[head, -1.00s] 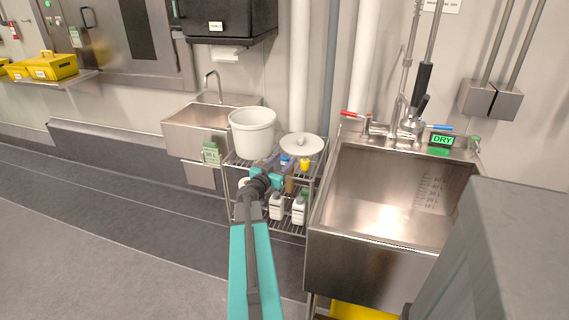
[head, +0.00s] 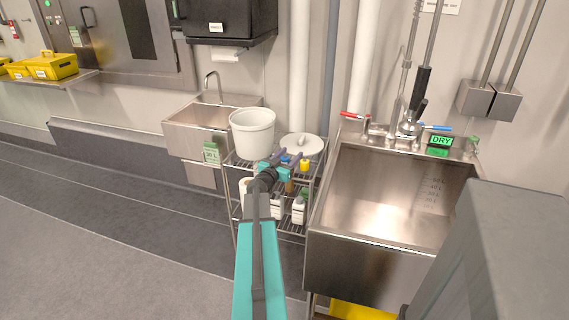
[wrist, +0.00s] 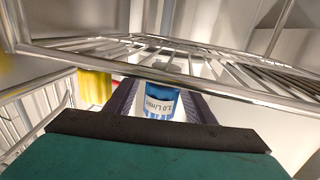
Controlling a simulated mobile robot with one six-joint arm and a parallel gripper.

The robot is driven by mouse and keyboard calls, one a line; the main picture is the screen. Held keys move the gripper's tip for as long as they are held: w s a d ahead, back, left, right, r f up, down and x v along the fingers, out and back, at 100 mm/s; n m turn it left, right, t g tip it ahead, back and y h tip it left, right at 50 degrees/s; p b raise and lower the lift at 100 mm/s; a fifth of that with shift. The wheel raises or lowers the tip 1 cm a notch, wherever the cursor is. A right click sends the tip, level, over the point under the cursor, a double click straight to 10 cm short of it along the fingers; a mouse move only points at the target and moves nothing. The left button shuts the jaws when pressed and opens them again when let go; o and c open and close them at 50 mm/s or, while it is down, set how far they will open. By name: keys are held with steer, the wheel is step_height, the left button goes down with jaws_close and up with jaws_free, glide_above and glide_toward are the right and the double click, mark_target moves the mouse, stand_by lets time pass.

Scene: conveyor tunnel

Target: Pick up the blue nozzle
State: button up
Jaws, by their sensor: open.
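The blue nozzle (wrist: 161,102) sits between the two fingers of my gripper (wrist: 160,88) in the wrist view. Its white label reads "1.0 L/min" upside down. The fingers are apart on either side of it, and I cannot tell whether either touches it. In the head view, my gripper (head: 288,157) is at the top shelf of the wire rack, and only a small bit of the blue nozzle (head: 285,160) shows between the fingers.
A yellow nozzle (head: 305,166) stands just right of the fingers; it also shows in the wrist view (wrist: 94,87). A white bucket (head: 252,134) and a round white lid (head: 301,146) are on the wire rack (head: 240,162). White bottles (head: 299,210) stand below. A steel sink (head: 385,190) is at right.

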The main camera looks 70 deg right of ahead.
mark_target(286, 161)
steer(key=shift+c, duration=0.5)
steer(key=c, duration=1.1)
steer(key=shift+o, duration=0.2)
steer(key=shift+r, duration=0.15)
steer(key=shift+r+b, duration=0.35)
steer(key=shift+r, duration=1)
steer(key=shift+s+a+r, duration=0.1)
steer(key=shift+a+r, duration=0.15)
steer(key=shift+r, duration=0.05)
steer(key=s+a+p, duration=0.1)
steer(key=a+p, duration=0.1)
steer(key=a, duration=0.4)
steer(key=s+a+r+p, duration=0.1)
steer(key=a, duration=0.6)
steer(key=shift+s+r+p, duration=0.3)
steer(key=shift+s+p, duration=0.05)
